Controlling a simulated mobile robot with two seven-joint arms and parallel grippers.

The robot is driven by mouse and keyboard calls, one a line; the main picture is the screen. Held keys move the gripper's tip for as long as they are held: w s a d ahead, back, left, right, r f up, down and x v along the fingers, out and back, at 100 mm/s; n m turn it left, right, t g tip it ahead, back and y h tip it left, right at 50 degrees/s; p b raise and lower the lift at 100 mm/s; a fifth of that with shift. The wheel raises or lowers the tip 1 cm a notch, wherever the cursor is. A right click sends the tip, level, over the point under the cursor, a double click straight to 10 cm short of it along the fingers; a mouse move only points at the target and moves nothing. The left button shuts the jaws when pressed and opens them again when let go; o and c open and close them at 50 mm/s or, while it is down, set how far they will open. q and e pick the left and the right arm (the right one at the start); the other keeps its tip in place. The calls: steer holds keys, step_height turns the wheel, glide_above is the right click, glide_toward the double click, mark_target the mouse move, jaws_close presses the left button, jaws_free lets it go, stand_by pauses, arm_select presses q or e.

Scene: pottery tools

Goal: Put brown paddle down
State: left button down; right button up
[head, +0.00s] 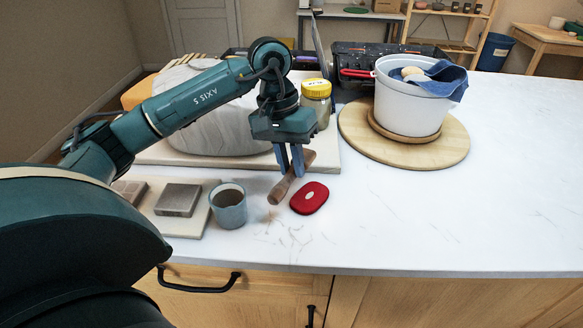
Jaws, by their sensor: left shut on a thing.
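My left gripper (290,172) reaches over the white counter from the left, pointing down. Its fingers are shut on the brown paddle (282,190), a wooden tool that slants from lower left to upper right. The paddle is just behind the red oval item and right of the grey cup. Part of the paddle is hidden behind the fingers, and I cannot tell whether it touches the counter. My right gripper is not in view.
A grey cup (229,208) and a red oval item (309,198) stand close by. Behind are a wrapped clay lump (215,125) on a board, a jar (316,100), and a white bucket (410,105) on a round board (440,150). The counter's right side is clear.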

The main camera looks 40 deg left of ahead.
mark_target(291, 174)
arm_select(q)
steer(key=shift+a+x, duration=0.25)
steer(key=shift+x, duration=0.85)
steer(key=shift+f, duration=0.1)
steer(key=shift+f+b, duration=0.45)
steer(key=shift+b, duration=0.1)
steer(key=c, duration=1.3)
jaws_free()
steer(key=shift+r, duration=0.1)
